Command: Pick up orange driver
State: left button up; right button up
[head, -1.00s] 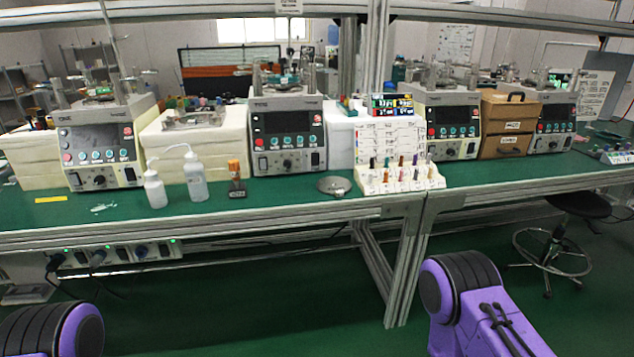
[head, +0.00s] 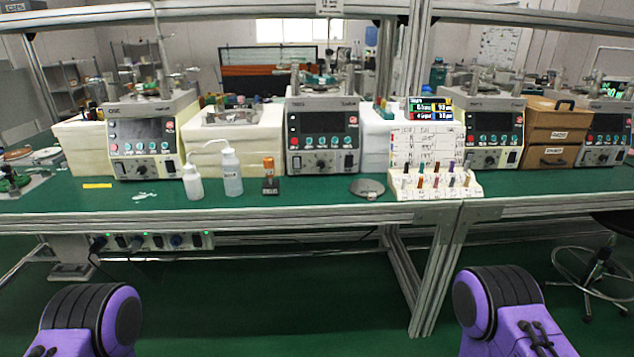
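An orange-topped item (head: 268,163) stands upright in a small dark block on the green bench, right of two white squeeze bottles. A white rack (head: 440,190) further right holds several small drivers with coloured handles, some of them orange or reddish; they are too small to tell apart surely. Only purple and black parts of my two arms show at the bottom left and bottom right, well short of the bench. Neither gripper is in view.
Squeeze bottles (head: 232,175) and a round metal plate (head: 367,188) stand near the front of the bench (head: 320,192). Machines with control panels (head: 323,137) line the back. The green floor before the bench is clear; a stool (head: 600,260) is at right.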

aim_at(268, 161)
jog(key=z, duration=0.55)
jog(key=i, duration=0.65)
jog(key=z, duration=0.15)
